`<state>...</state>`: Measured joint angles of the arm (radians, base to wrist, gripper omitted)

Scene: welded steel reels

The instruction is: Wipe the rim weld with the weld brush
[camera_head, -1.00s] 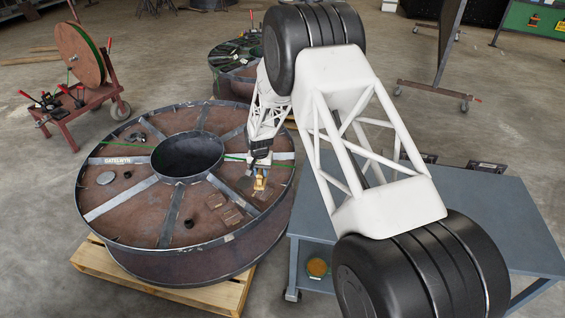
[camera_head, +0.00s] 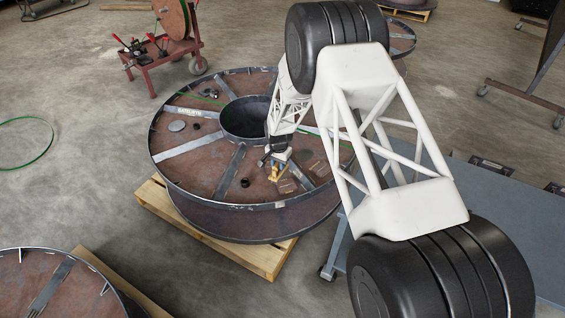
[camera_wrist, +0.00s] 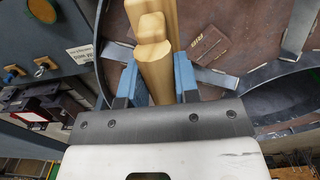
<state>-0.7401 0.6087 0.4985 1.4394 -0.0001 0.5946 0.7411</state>
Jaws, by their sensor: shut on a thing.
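The weld brush (camera_head: 276,174) is a small golden-tan shape in the head view, held low over the front right part of the large steel reel (camera_head: 195,166). The wrist view shows its pale wooden handle (camera_wrist: 156,75) between the two blue fingers of my gripper (camera_wrist: 156,82). My gripper (camera_head: 277,160) is shut on the handle. The bristles are not clear in either view, and I cannot tell whether they touch the reel. In the head view the brush is inside the outer rim (camera_head: 225,204), between it and the hub (camera_head: 247,118).
The reel rests on a wooden pallet (camera_head: 262,262). A grey table (camera_head: 500,215) stands to the right, partly behind my arm. Another reel (camera_head: 35,280) is at the lower left. A red cart (camera_head: 165,68) stands at the back. Loose pieces lie on the reel's face.

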